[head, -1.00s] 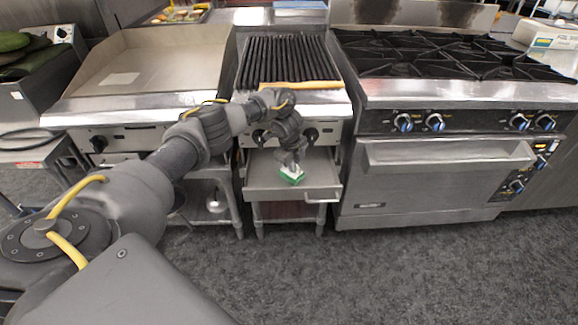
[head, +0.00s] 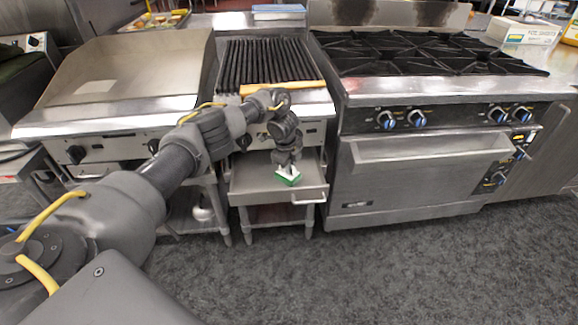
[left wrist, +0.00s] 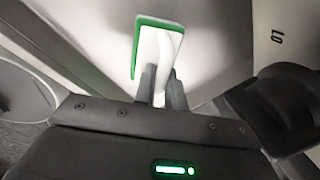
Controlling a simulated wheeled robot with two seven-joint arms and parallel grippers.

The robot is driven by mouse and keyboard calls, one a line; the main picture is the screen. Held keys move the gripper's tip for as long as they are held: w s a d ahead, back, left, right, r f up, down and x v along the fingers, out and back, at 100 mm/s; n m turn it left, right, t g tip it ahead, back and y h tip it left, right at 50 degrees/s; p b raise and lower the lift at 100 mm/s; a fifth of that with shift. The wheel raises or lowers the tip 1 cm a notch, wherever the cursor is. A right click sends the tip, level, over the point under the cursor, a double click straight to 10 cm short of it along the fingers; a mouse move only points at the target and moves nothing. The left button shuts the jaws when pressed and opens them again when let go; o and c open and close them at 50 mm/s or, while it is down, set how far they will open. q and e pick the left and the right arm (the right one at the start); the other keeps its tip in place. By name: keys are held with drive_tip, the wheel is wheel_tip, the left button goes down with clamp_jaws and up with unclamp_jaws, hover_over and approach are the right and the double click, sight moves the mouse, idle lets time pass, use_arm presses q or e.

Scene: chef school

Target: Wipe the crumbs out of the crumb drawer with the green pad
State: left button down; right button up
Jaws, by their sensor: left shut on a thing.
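My left gripper (head: 286,165) is shut on the green pad (head: 288,177), a small block with a white upper part and a green underside. The pad also shows between the fingers in the left wrist view (left wrist: 152,48). The crumb drawer (head: 252,188) is pulled out below the charbroiler. The gripper holds the pad over the drawer's front right part. I cannot tell whether the pad touches the drawer floor. I make out no crumbs; the arm hides part of the drawer. My right gripper is not in view.
The charbroiler (head: 265,62) with a wooden front strip stands above the drawer. A flat griddle (head: 130,72) is on the left. A range with an oven (head: 425,170) is close on the right. The grey floor (head: 400,270) in front is clear.

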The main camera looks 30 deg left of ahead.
sight(280, 173)
use_arm(q)
drive_tip(key=shift+s+a+r+p, duration=0.15)
drive_tip(key=shift+s+a+p, duration=0.45)
drive_tip(key=shift+p, duration=0.3)
drive_tip(key=shift+s+a+p, duration=0.4)
drive_tip(key=shift+a+p, duration=0.15)
drive_tip(key=shift+a, duration=0.15)
drive_tip(key=shift+s+a+f, duration=0.15)
drive_tip(key=shift+a+f, duration=0.05)
drive_tip(key=shift+f, duration=0.1)
drive_tip(key=shift+s+a, duration=0.1)
drive_tip(key=shift+s+a+r+p, duration=0.2)
drive_tip(key=shift+s+a+p, duration=0.25)
drive_tip(key=shift+p, duration=0.3)
drive_tip(key=shift+s+a+p, duration=0.45)
drive_tip(key=shift+a+p, duration=0.1)
drive_tip(key=shift+a, duration=0.15)
drive_tip(key=shift+s+a+f, duration=0.15)
drive_tip(key=shift+a, duration=0.1)
